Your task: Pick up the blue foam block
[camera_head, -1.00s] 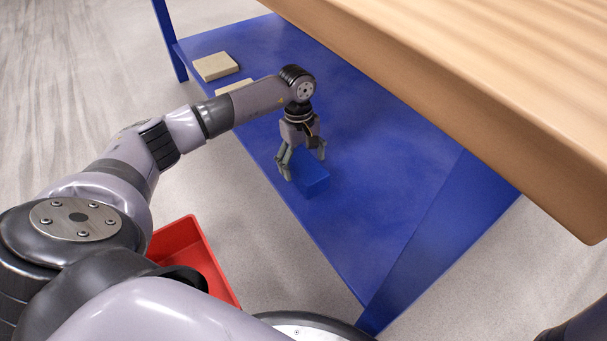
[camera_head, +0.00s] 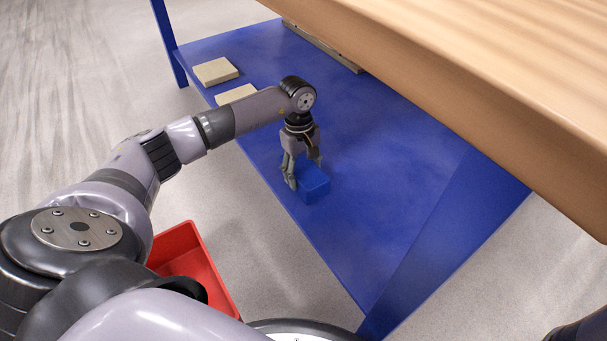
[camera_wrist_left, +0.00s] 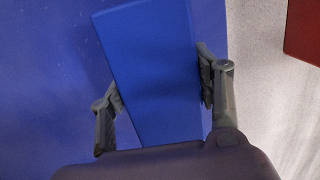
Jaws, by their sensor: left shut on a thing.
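The blue foam block (camera_head: 315,184) is at the front edge of the blue lower shelf (camera_head: 370,150), under the wooden tabletop. My left gripper (camera_head: 305,176) comes down over the block and is shut on it. In the left wrist view the block (camera_wrist_left: 155,70) lies between the two fingers of my left gripper (camera_wrist_left: 163,92), slightly tilted in the picture. I cannot tell whether the block is clear of the shelf. My right gripper is not in view.
Two beige slabs (camera_head: 215,71) (camera_head: 236,94) lie on the shelf's far left part. A red bin (camera_head: 205,268) stands on the floor in front. The wooden tabletop (camera_head: 480,70) overhangs the shelf. The shelf's middle is clear.

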